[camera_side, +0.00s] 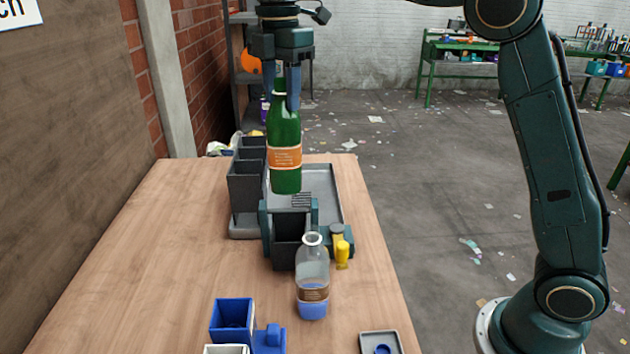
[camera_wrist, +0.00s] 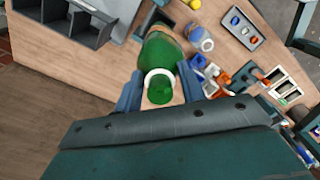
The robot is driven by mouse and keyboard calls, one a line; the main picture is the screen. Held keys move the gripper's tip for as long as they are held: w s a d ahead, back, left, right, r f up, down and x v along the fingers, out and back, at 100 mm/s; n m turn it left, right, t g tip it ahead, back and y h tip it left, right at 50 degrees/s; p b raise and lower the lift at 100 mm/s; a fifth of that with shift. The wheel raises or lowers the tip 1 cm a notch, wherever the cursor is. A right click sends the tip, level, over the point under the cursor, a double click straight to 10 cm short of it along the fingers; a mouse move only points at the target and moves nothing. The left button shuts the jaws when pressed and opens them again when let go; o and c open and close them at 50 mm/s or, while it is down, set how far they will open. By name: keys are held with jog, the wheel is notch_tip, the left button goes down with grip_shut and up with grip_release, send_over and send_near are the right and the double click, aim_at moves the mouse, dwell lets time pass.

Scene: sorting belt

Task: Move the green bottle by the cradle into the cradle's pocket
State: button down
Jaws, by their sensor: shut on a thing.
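The green bottle (camera_side: 285,140) has an orange label and hangs upright in my gripper (camera_side: 286,88), which is shut on its neck. In the side view its base appears just above and behind the dark cradle (camera_side: 290,243), whose pocket opens upward. The gap between base and cradle is hard to judge. In the wrist view the green bottle (camera_wrist: 160,60) shows its pale-rimmed mouth between the two fingers of my gripper (camera_wrist: 162,90). The bottle hides part of the cradle there.
Blue holders (camera_side: 232,318) are at the front. The left table is clear.

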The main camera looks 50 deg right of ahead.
aim_at(283, 116)
jog(key=shift+f, duration=0.1)
jog(key=shift+f, duration=9.1)
jog(key=c, duration=0.8)
grip_release()
notch_tip(283, 116, up, 13)
jog(key=shift+r, duration=0.4)
